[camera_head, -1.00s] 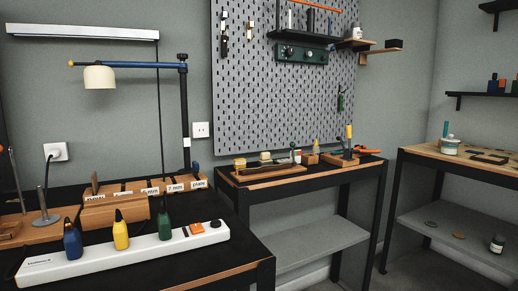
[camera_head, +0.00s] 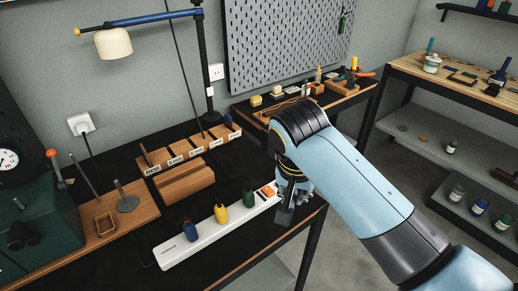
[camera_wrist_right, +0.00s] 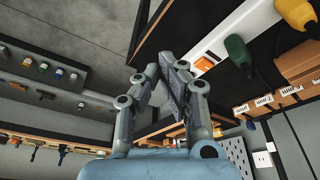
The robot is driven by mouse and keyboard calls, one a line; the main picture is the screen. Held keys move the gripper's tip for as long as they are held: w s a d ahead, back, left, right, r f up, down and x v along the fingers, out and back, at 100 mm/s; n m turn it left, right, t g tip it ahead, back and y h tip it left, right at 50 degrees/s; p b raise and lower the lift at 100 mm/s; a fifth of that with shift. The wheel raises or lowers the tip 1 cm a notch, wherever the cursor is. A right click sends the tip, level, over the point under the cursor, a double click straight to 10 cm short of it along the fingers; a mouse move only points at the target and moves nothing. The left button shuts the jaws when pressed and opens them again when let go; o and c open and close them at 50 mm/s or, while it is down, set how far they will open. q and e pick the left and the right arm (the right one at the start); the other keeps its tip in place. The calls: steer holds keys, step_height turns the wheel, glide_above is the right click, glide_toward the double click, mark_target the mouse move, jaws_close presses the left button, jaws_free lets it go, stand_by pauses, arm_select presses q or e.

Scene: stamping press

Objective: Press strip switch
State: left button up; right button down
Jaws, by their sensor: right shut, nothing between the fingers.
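A white power strip (camera_head: 182,252) lies along the front of the dark bench, with blue (camera_head: 187,234), yellow (camera_head: 221,213) and green (camera_head: 248,198) plugs in it. Its orange switch (camera_head: 268,191) is near the right end, beside the green plug. My right gripper (camera_head: 284,214) is shut and empty, pointing down just to the right of the switch; it partly hides the strip's right end. In the right wrist view, the shut fingers (camera_wrist_right: 167,62) are apart from the orange switch (camera_wrist_right: 207,64), which sits to their right. My left gripper is not in view.
A wooden block (camera_head: 185,180) and a labelled rack (camera_head: 190,150) stand behind the strip. A lamp (camera_head: 113,42) hangs over the left of the bench. A green press (camera_head: 40,225) is at the left edge.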

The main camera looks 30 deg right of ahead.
steer(key=w+m, duration=0.3)
steer(key=w, duration=0.2)
steer(key=m+g+h, duration=0.1)
steer(key=m+g, duration=0.1)
steer(key=m, duration=0.2)
glide_toward(268, 191)
steer(key=b+x, duration=0.5)
steer(key=b, duration=0.2)
steer(key=shift+f, duration=0.3)
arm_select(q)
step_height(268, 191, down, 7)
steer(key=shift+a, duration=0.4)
arm_select(e)
steer(key=shift+d+f, duration=0.35)
steer(key=shift+f, duration=0.2)
arm_select(q)
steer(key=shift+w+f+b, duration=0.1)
steer(key=shift+b, duration=0.2)
arm_select(e)
steer(key=shift+f, duration=0.15)
